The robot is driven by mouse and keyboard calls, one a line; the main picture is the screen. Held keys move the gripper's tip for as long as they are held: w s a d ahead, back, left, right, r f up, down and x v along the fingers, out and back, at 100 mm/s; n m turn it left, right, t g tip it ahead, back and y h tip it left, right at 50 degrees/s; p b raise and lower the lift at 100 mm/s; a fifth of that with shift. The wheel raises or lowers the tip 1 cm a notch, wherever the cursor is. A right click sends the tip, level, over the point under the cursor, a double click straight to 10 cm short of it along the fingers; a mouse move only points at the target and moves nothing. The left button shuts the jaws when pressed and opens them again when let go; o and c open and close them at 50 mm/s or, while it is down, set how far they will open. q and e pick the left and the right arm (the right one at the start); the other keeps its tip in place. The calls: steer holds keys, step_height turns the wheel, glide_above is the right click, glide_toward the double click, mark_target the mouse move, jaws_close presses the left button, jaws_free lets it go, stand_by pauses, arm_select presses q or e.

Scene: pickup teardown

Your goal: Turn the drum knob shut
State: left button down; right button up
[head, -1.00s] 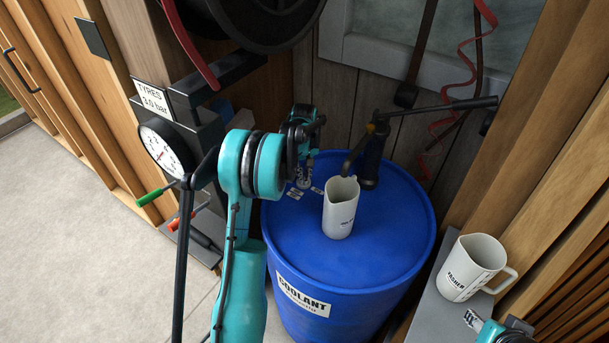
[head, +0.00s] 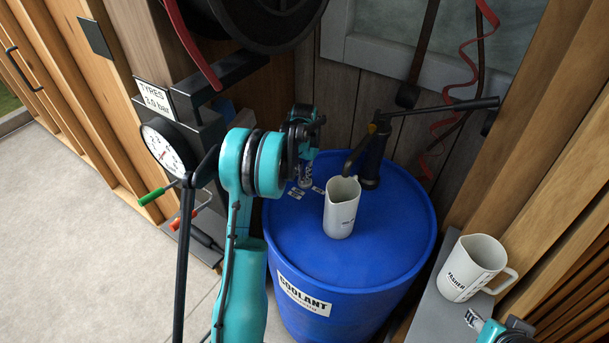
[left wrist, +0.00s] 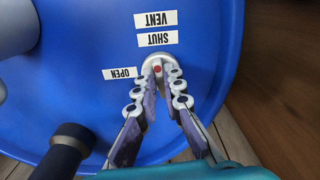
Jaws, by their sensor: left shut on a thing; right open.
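The blue coolant drum (head: 380,262) stands upright in the corner. Its small silver knob with a red dot (left wrist: 157,68) sits on the lid. In the left wrist view, the SHUT label (left wrist: 157,38) is above the knob and the OPEN label (left wrist: 120,73) is left of it. My left gripper (left wrist: 162,80) is shut on the knob, one finger on each side. In the head view, my left gripper (head: 304,178) is at the lid's far left, and the knob is mostly hidden. My right gripper (head: 474,319) is open at the lower right, partly cut off.
A white jug (head: 341,208) stands on the lid under the spout of a hand pump (head: 372,155). A washer jug (head: 470,268) stands on a grey shelf (head: 436,300) at the right. A tyre gauge (head: 168,147) stands left of the drum. The lid's front is clear.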

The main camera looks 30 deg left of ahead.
arm_select(q)
steer(key=shift+m, duration=0.6)
steer(key=c, duration=1.6)
jaws_free()
steer(key=shift+c, duration=0.2)
step_height(320, 180, up, 12)
